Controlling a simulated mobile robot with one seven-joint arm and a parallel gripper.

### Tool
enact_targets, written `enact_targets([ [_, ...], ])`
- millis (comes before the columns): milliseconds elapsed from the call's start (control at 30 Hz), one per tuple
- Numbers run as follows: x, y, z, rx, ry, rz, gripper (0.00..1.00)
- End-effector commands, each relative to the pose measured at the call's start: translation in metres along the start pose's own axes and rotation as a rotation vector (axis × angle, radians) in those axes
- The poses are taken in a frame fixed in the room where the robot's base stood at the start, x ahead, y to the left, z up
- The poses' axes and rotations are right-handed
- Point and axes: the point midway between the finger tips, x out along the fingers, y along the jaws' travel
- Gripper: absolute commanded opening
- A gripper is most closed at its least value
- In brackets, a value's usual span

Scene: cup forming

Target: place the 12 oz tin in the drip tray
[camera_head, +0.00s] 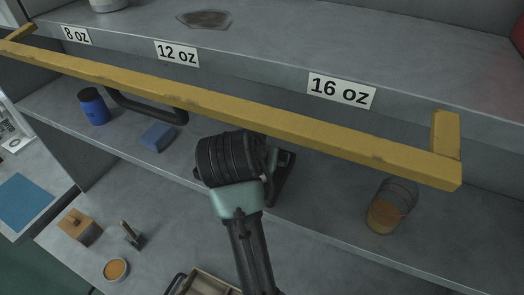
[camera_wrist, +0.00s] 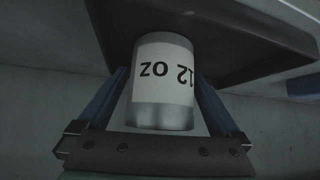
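The silver 12 oz tin (camera_wrist: 164,115), with a white label, stands between the fingers of my gripper (camera_wrist: 162,82) in the wrist view. The fingers lie along both its sides and look shut on it. Its label reads upside down there. A dark, tray-like thing with a raised rim (camera_wrist: 255,70), probably the drip tray, lies behind the tin's far end. I cannot tell whether they touch. In the head view my gripper (camera_head: 283,178) is mostly hidden by my wrist, below the yellow bar, and the tin is hidden.
The yellow bar (camera_head: 230,107) crosses over the lower shelf. A blue block (camera_head: 158,137), a blue container (camera_head: 94,107) and a dark curved bar (camera_head: 150,107) are to the left. A glass with tan contents (camera_head: 385,214) stands right. The shelf between my gripper and the glass looks clear.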

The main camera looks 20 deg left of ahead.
Motion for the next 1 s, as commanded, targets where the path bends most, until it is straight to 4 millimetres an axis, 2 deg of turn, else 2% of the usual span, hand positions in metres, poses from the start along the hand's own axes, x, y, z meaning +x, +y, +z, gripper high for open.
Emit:
enact_targets([
  [267, -0.01, -0.001, -0.003, 0.0, 0.004, -0.002, 1.0],
  [367, -0.025, -0.001, -0.003, 0.0, 0.005, -0.002, 1.0],
  [700, -0.103, 0.0, -0.006, 0.0, 0.001, -0.001, 1.0],
  [1000, -0.122, 0.0, -0.004, -0.001, -0.001, 0.001, 1.0],
])
